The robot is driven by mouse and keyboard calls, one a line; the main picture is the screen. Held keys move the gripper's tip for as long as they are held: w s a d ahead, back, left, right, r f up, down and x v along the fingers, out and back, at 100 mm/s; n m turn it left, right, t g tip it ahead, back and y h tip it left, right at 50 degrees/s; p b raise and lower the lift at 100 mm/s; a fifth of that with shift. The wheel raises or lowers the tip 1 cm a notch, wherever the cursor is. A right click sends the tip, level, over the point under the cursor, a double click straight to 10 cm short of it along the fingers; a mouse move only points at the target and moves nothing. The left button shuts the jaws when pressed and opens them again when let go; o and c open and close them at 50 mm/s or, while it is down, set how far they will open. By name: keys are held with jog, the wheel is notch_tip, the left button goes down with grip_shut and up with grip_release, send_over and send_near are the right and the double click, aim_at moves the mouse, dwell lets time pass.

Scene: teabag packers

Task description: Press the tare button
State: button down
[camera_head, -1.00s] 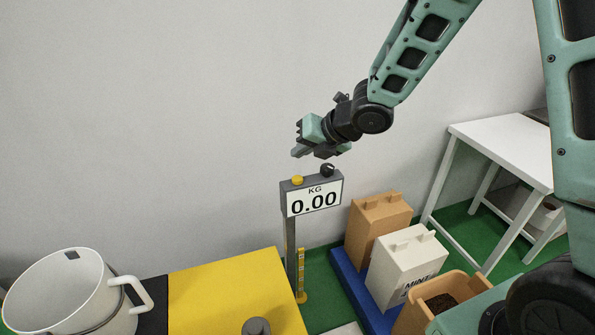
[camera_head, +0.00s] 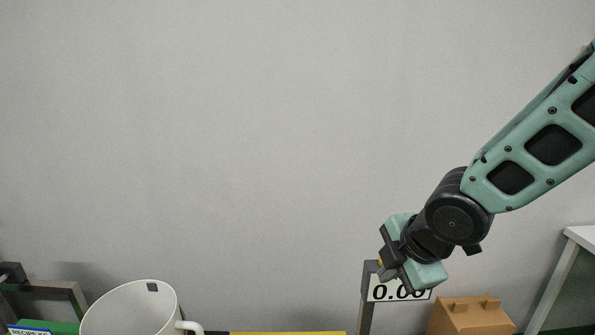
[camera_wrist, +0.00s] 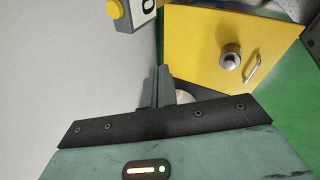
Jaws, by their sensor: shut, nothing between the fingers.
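The scale display (camera_head: 381,291) stands on a grey post at the lower right of the head view. In the wrist view, a yellow round button (camera_wrist: 114,9) sticks out from the display housing (camera_wrist: 137,14) at the top edge. The black knob seen earlier on the display's top is hidden. My gripper (camera_head: 385,273) is shut and empty, in front of the display's top. Its fingertips (camera_wrist: 158,70) point toward the display's side, apart from the yellow button in the wrist view.
A yellow surface (camera_wrist: 200,35) with a metal knob (camera_wrist: 230,57) and a small handle (camera_wrist: 252,71) lies beyond the fingers. A white pot (camera_head: 130,310) stands at lower left. A brown box (camera_head: 470,318) and a white table (camera_head: 578,237) are at right.

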jog(key=s+a+f+m+g+b, duration=0.1)
jog(key=s+m+g, duration=0.1)
jog(key=s+m, duration=0.4)
jog(key=s+a+f+m+g+h+b, duration=0.1)
jog(key=s+m, duration=0.6)
jog(key=s, duration=0.8)
jog(key=shift+s+a+f+g+h+b, duration=0.25)
jog(key=shift+f+g+b, duration=0.4)
jog(key=shift+g, duration=0.55)
jog(key=shift+w+d+r, duration=0.1)
jog(key=shift+d, duration=0.1)
